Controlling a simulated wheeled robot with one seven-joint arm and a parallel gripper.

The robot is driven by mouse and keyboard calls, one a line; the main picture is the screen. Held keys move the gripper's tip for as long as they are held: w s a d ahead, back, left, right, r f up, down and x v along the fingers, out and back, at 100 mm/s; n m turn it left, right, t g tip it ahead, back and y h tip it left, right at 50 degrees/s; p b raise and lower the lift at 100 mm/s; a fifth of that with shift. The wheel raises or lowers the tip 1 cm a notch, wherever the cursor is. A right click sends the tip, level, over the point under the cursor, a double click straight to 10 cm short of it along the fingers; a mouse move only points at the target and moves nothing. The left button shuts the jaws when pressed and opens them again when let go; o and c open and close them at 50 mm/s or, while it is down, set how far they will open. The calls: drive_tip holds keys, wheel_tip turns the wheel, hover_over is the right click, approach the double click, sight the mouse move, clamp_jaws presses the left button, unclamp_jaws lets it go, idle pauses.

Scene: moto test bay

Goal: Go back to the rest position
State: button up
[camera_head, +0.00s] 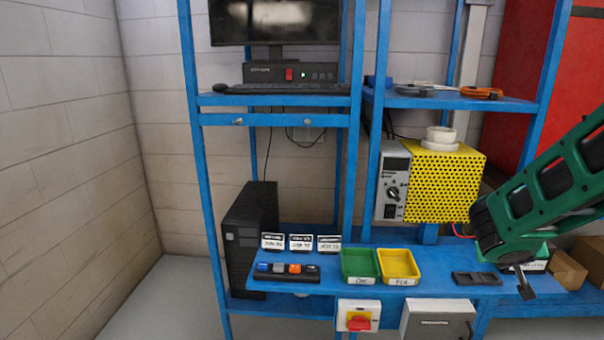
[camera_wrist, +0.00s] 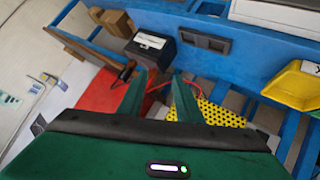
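My gripper (camera_head: 524,284) hangs at the end of my green arm at the right of the head view, over the right part of the blue bench shelf (camera_head: 440,267). In the wrist view, my gripper (camera_wrist: 158,88) shows two green fingers standing apart with nothing held between them. A red cable (camera_wrist: 157,90) shows beyond the fingers. I cannot tell how far the fingertips are above the shelf.
A green bin (camera_head: 360,266) and a yellow bin (camera_head: 399,267) stand left of a dark two-slot holder (camera_head: 476,278). A yellow perforated power unit (camera_head: 447,180) stands behind. Cardboard boxes (camera_head: 567,270) are at the right. Blue uprights frame the bay.

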drive_tip(key=s+a+f+m+g+y, duration=0.1)
drive_tip(key=s+m+g+y, duration=0.15)
drive_tip(key=s, duration=0.55)
drive_tip(key=s+f+m+g+y, duration=0.1)
drive_tip(key=s+g, duration=0.2)
drive_tip(key=s, duration=0.4)
drive_tip(key=s+a+r+g+y, duration=0.1)
drive_tip(key=s+a+y, duration=0.1)
drive_tip(key=s+a, duration=0.2)
drive_tip(key=s+a+g+y, duration=0.1)
drive_tip(key=s+a+y, duration=0.2)
drive_tip(key=s, duration=0.8)
drive_tip(key=shift+a+r, duration=0.35)
drive_tip(key=shift+a, duration=0.85)
drive_tip(key=shift+s+n+g, duration=0.1)
drive_tip(key=shift+n+g, duration=0.15)
drive_tip(key=shift+w+f, duration=0.25)
drive_tip(key=shift+w, duration=0.35)
